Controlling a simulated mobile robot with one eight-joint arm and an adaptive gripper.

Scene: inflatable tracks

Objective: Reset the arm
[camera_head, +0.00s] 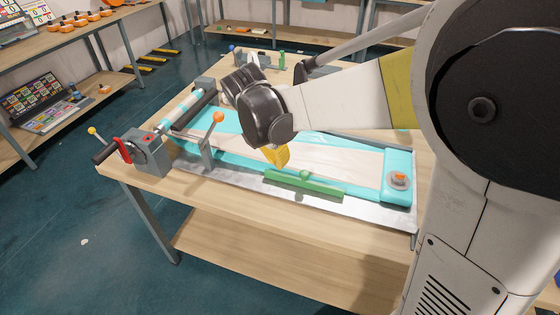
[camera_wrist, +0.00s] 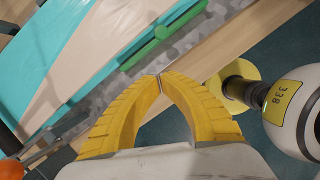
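My arm reaches from the right over the workbench in the head view. My gripper (camera_head: 277,156) shows as a yellow tip above the inflatable track. In the wrist view my gripper (camera_wrist: 160,77) has its two yellow fingers curved together with the tips meeting. Nothing is seen held between them. The inflatable track (camera_head: 340,161), with teal edges and a beige middle, lies along the bench; it also shows at the upper left of the wrist view (camera_wrist: 85,45). A green bar (camera_head: 303,184) with a round knob lies along the track's near edge, close to the gripper.
A lever with an orange ball (camera_head: 218,117) stands upright left of my gripper. A grey box with a red handle (camera_head: 140,150) sits at the bench's left end. An orange button (camera_head: 399,178) is on the right. Shelves (camera_head: 65,45) stand behind, with open floor between.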

